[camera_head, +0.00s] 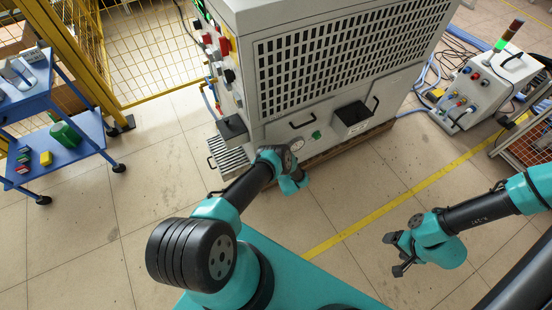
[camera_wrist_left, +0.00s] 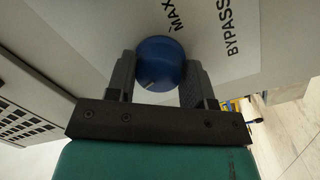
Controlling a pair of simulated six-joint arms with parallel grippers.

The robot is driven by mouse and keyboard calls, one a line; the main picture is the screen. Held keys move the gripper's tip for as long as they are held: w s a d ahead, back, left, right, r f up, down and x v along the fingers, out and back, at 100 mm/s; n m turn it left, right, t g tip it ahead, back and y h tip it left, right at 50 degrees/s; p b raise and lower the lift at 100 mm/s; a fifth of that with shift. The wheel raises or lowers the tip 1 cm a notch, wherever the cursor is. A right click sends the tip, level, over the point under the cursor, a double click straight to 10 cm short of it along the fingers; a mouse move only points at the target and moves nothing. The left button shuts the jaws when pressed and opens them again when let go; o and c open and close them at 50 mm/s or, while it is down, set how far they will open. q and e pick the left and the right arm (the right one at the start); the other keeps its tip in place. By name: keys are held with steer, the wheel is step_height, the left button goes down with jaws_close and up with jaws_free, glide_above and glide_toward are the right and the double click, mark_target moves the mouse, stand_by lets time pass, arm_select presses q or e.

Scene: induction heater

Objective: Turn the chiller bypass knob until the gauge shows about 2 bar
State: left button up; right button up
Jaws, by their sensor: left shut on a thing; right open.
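The blue bypass knob (camera_wrist_left: 160,60) sits on the pale panel in the left wrist view, beside printed "MAX" and "BYPASS" lettering. My left gripper (camera_wrist_left: 159,82) has one finger on each side of the knob and is shut on it. In the head view the knob and the left fingertips are hidden behind my left wrist, at the lower front of the big grey cabinet (camera_head: 350,60). A small round white gauge (camera_head: 297,144) shows just above that wrist; its reading is too small to tell. My right gripper (camera_head: 394,255) is open and empty over the floor.
A black box (camera_head: 352,116) and a green button (camera_head: 316,134) are on the cabinet front. A blue cart (camera_head: 85,135) stands at the left and a smaller machine with a signal light (camera_head: 483,88) at the upper right. The tiled floor around my right gripper is clear.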

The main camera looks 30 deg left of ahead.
arm_select(q)
steer(key=shift+m, duration=0.4)
steer(key=m+g, duration=0.1)
steer(key=m, duration=0.4)
steer(key=m+g, duration=0.1)
steer(key=m, duration=1)
steer(key=shift+r+g, duration=0.15)
steer(key=shift+g, duration=0.25)
steer(key=shift+m, duration=0.3)
steer(key=o, duration=0.9)
